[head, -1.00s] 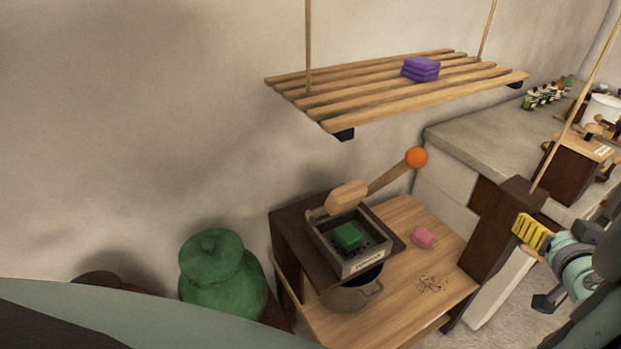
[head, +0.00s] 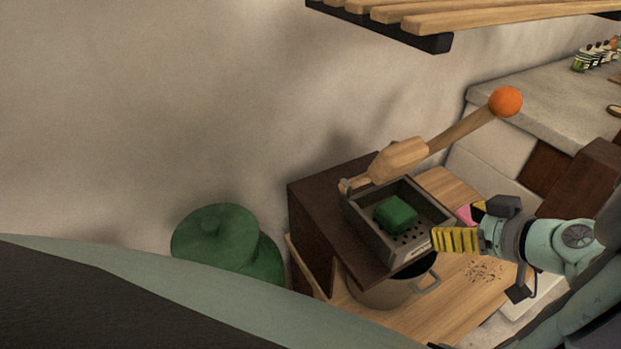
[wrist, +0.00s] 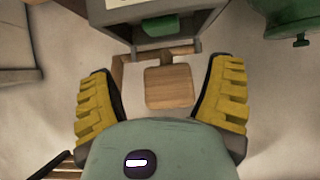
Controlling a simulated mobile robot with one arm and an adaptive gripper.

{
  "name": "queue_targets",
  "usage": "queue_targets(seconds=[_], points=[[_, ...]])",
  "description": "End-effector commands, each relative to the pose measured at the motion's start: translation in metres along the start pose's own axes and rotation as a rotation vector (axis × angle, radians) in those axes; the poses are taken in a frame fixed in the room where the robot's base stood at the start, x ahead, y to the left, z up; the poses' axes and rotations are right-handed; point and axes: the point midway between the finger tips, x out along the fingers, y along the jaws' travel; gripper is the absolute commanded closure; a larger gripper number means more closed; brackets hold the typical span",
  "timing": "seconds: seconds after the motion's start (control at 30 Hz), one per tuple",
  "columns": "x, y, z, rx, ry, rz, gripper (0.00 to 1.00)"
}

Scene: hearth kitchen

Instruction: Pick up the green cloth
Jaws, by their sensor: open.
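The green cloth (head: 395,214) lies folded into a small block in a grey tray with holes (head: 375,235), on a dark wooden stand. In the wrist view the cloth (wrist: 160,27) shows partly, at the top middle, inside the tray's opening. My gripper (head: 455,229) has yellow ridged fingers. In the head view it appears just right of the tray, with the cloth to its left. In the wrist view its fingers (wrist: 163,72) are spread wide with nothing held between them. I cannot tell its exact height over the tray.
A wooden lever with an orange ball (head: 505,102) rises behind the tray; its wooden block (wrist: 168,87) shows between my fingers in the wrist view. A pot (head: 382,292) sits under the stand. A green lidded jar (head: 215,240) is left, a slatted shelf (head: 440,18) above.

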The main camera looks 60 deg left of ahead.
Motion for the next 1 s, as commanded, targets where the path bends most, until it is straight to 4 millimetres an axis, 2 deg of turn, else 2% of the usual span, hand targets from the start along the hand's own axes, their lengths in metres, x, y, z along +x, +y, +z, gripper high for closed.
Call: queue_targets(seconds=[0.03,0.4,0.6,0.77,1.0], points=[[0.013,-0.003,0.002,-0.004,0.005,-0.01,0.2],[0.072,-0.003,0.001,-0.005,0.004,-0.01,0.2],[0.09,-0.003,-0.001,-0.001,-0.001,-0.01,0.2],[0.096,-0.003,-0.002,-0.002,0.001,-0.006,0.2],[0.127,-0.005,-0.006,-0.002,-0.002,-0.011,0.2]])
